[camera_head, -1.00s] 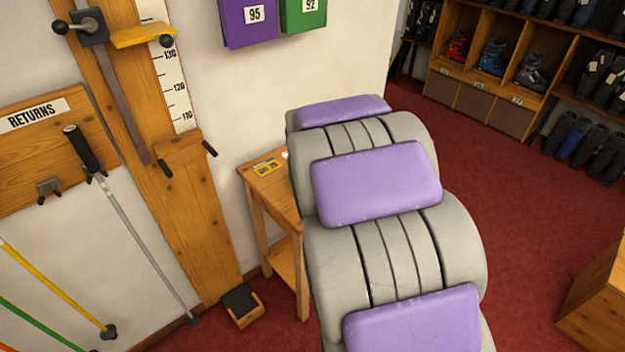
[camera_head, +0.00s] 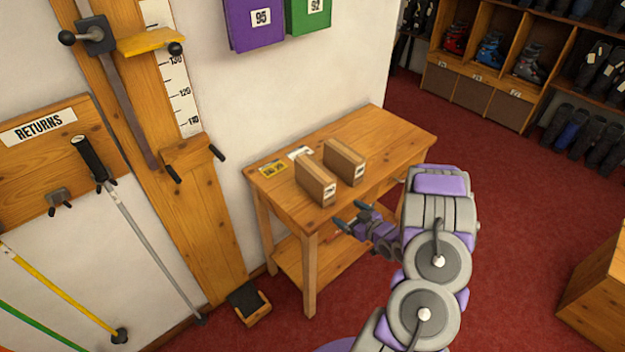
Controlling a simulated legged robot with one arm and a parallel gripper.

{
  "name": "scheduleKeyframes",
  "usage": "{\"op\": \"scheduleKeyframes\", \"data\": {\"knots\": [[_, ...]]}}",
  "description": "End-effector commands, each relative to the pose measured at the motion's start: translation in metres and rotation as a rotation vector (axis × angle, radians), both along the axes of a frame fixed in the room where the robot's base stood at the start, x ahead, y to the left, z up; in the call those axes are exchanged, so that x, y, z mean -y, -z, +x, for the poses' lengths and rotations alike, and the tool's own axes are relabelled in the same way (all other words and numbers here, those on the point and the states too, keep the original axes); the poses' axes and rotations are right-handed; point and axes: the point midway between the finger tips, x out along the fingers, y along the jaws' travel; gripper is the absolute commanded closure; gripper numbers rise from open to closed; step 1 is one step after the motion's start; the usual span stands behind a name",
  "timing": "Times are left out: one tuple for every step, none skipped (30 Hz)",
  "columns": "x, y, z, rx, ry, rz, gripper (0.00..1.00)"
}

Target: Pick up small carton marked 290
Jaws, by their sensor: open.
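Two small brown cartons stand upright on a wooden table (camera_head: 385,133). The nearer carton (camera_head: 314,181) is left of the farther carton (camera_head: 344,162), with a gap between them. Each has a white label on its right-hand end, too small to read, so I cannot tell which is marked 290. My gripper (camera_head: 352,218) is open and empty at the table's front edge, pointing left, just right of and below the nearer carton and apart from it.
A yellow label (camera_head: 272,169) and a white card (camera_head: 299,152) lie on the table's back left. The table's right part is clear. A wooden measuring post (camera_head: 205,215) stands at left, with a returns board (camera_head: 45,150) and poles beside it. Boot shelves (camera_head: 480,90) stand at the far right.

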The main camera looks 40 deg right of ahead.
Motion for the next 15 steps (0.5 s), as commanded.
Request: {"op": "scheduleKeyframes", "data": {"knots": [[-0.001, 0.004, -0.008, 0.055, 0.003, 0.038, 0.08], [-0.002, 0.002, -0.010, 0.092, 0.002, 0.053, 0.08], [-0.005, 0.002, -0.013, 0.134, -0.001, 0.073, 0.08], [-0.007, 0.001, -0.016, 0.165, -0.001, 0.088, 0.08], [-0.009, 0.000, -0.018, 0.188, -0.002, 0.100, 0.08], [-0.010, -0.002, -0.020, 0.219, -0.001, 0.112, 0.08], [-0.012, -0.004, -0.022, 0.239, 0.000, 0.120, 0.08], [-0.012, -0.005, -0.023, 0.255, 0.000, 0.126, 0.08], [-0.014, -0.005, -0.024, 0.270, 0.000, 0.133, 0.08], [-0.015, -0.006, -0.024, 0.278, 0.000, 0.137, 0.08], [-0.016, -0.007, -0.023, 0.284, 0.000, 0.139, 0.08], [-0.018, -0.008, -0.021, 0.289, -0.002, 0.139, 0.08], [-0.019, -0.008, -0.018, 0.292, -0.002, 0.139, 0.08], [-0.020, -0.009, -0.014, 0.291, -0.003, 0.137, 0.08], [-0.021, -0.009, -0.008, 0.292, -0.003, 0.136, 0.08]]}}
